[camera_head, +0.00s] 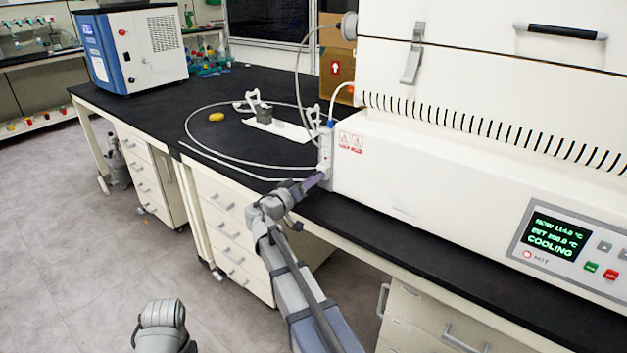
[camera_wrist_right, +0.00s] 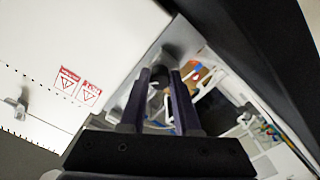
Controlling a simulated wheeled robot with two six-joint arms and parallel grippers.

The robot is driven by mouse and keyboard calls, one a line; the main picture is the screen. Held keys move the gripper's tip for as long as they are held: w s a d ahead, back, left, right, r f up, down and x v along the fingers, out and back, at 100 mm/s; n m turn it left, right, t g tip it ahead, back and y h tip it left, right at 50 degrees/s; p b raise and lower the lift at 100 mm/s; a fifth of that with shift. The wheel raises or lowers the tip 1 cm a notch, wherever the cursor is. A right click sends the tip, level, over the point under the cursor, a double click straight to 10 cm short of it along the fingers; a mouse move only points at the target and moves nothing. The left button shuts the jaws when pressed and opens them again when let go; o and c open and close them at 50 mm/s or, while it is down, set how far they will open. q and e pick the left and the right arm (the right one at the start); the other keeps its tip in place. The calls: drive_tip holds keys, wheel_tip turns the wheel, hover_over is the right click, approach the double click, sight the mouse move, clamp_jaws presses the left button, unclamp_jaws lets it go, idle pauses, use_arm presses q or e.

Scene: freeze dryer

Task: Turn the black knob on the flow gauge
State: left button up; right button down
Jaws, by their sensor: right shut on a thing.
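The flow gauge (camera_head: 326,150) is a slim white upright piece at the left end of the large white machine, with tubing attached. My right gripper (camera_head: 314,182) reaches its lower front. In the right wrist view, the two dark fingers of my right gripper (camera_wrist_right: 161,78) are closed on the black knob (camera_wrist_right: 159,74), which shows as a small dark piece between the fingertips. The knob is hidden by the gripper in the head view. My left gripper is out of view; only a grey part of my left arm shows at the bottom.
The white machine (camera_head: 430,170) fills the right side, with a lit display panel (camera_head: 556,238). A loop of pale tubing (camera_head: 187,130), a yellow object (camera_head: 216,117) and a white stand (camera_head: 285,130) lie on the black bench (camera_head: 150,105). A blue-white device (camera_head: 135,50) stands farther back.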

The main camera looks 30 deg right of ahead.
drive_tip(key=n, duration=0.4)
drive_tip(key=shift+n, duration=2.3)
drive_tip(key=c, duration=0.6)
unclamp_jaws()
drive_tip(key=shift+v, duration=3.9)
